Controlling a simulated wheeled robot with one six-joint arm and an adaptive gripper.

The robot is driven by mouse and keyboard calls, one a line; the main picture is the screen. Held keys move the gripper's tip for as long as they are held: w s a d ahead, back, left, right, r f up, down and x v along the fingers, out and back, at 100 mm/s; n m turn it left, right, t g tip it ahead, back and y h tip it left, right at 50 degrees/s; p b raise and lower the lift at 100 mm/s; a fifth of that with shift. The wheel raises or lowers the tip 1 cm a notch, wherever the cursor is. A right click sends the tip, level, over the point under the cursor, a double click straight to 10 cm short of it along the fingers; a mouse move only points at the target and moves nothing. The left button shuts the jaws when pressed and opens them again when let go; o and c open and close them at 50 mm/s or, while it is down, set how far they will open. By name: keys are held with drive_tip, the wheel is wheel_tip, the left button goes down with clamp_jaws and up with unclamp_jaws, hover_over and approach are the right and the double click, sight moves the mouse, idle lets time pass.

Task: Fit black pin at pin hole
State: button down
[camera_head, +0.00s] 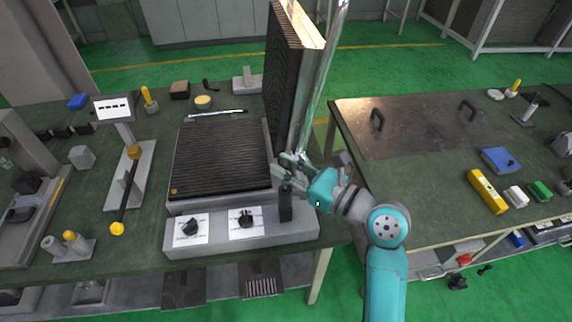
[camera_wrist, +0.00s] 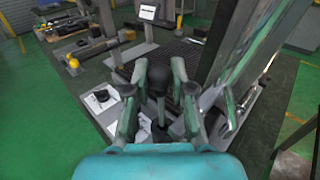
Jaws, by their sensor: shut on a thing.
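My gripper (camera_head: 286,170) is over the right end of the heating unit's grey front panel (camera_head: 205,246). It is shut on the black pin (camera_head: 286,208), which hangs upright below the fingers, in front of or on the panel; I cannot tell whether its lower end touches. In the wrist view the pin's dark rounded top (camera_wrist: 160,80) shows between the fingers of my gripper (camera_wrist: 162,70). The pin hole is not visible; the pin and fingers cover that area. Two black knobs on white cards, a left knob (camera_head: 190,227) and a right knob (camera_head: 245,218), sit left of the pin.
The black ribbed plate (camera_head: 222,155) lies behind the panel. A tall ribbed block (camera_head: 287,80) and a metal post (camera_head: 318,85) stand close behind my gripper. A black rod with a yellow ball (camera_head: 117,228) lies left. Another table (camera_head: 420,185) stands right, across a narrow gap.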

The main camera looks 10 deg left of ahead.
drive_tip(key=shift+f, duration=1.05)
drive_tip(key=c, duration=0.9)
unclamp_jaws()
drive_tip(key=shift+f, duration=0.1)
drive_tip(key=shift+d, duration=0.1)
drive_tip(key=v, duration=1.2)
drive_tip(key=shift+s, duration=0.1)
